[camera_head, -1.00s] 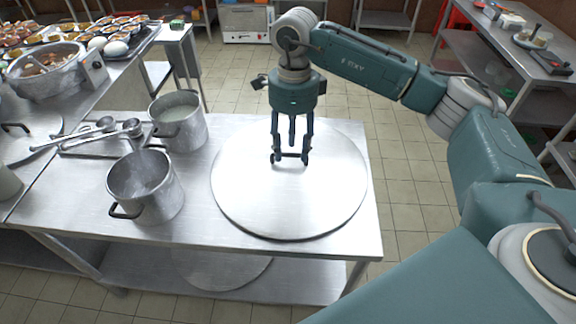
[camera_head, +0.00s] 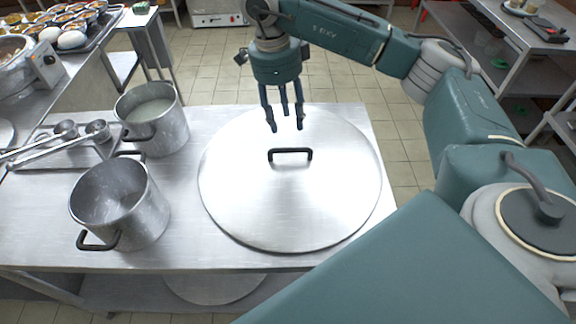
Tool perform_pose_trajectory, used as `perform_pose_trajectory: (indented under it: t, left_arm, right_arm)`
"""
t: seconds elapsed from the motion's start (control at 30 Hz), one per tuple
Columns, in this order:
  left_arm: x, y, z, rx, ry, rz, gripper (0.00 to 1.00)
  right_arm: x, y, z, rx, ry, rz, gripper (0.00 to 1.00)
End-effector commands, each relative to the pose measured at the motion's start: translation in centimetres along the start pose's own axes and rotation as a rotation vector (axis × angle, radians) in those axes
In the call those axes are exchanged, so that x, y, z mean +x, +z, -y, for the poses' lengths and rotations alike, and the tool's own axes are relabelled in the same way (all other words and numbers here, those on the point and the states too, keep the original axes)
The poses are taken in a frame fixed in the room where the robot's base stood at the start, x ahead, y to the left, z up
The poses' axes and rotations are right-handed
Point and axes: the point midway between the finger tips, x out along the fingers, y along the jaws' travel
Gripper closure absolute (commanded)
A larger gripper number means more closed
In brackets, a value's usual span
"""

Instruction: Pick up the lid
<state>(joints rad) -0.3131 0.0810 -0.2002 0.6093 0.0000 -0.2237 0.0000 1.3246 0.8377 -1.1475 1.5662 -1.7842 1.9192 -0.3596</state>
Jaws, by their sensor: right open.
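A large round steel lid (camera_head: 290,205) lies flat on the right part of the steel table. Its black bar handle (camera_head: 290,151) stands up near the lid's middle. My right gripper (camera_head: 286,127) is open and empty, fingers pointing down, above the far part of the lid and a little beyond the handle. It does not appear to touch the handle. My left gripper is not in view.
Two steel pots stand left of the lid: an empty-looking one (camera_head: 120,205) in front and one with whitish liquid (camera_head: 152,118) behind. Ladles (camera_head: 60,140) lie on a tray at far left. The table (camera_head: 185,205) is bare between pots and lid.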

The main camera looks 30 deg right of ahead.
Motion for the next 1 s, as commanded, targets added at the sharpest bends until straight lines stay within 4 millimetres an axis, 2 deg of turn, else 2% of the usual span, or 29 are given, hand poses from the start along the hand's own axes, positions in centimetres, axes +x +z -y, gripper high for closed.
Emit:
perform_pose_trajectory:
  t: [0.03, 0.2, 0.47, 0.77, 0.9, 1.0]
  left_arm:
    - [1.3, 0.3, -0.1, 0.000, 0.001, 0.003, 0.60]
    - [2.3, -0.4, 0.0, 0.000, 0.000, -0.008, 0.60]
    - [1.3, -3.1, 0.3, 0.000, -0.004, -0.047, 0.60]
    - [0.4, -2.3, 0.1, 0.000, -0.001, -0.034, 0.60]
    - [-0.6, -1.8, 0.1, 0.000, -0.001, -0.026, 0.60]
    - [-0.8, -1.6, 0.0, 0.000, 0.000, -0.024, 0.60]
  right_arm:
    - [1.2, 0.2, 0.0, 0.000, 0.000, 0.000, 0.58]
    - [2.6, 0.3, 0.0, 0.000, 0.000, 0.000, 0.58]
    - [6.2, 0.2, -0.1, 0.001, 0.003, -0.003, 0.58]
    - [8.8, 0.2, -0.1, 0.000, 0.002, -0.002, 0.58]
    - [11.0, 0.2, -0.2, -0.001, 0.003, -0.003, 0.58]
    - [12.3, 0.3, -0.2, 0.000, 0.003, -0.001, 0.58]
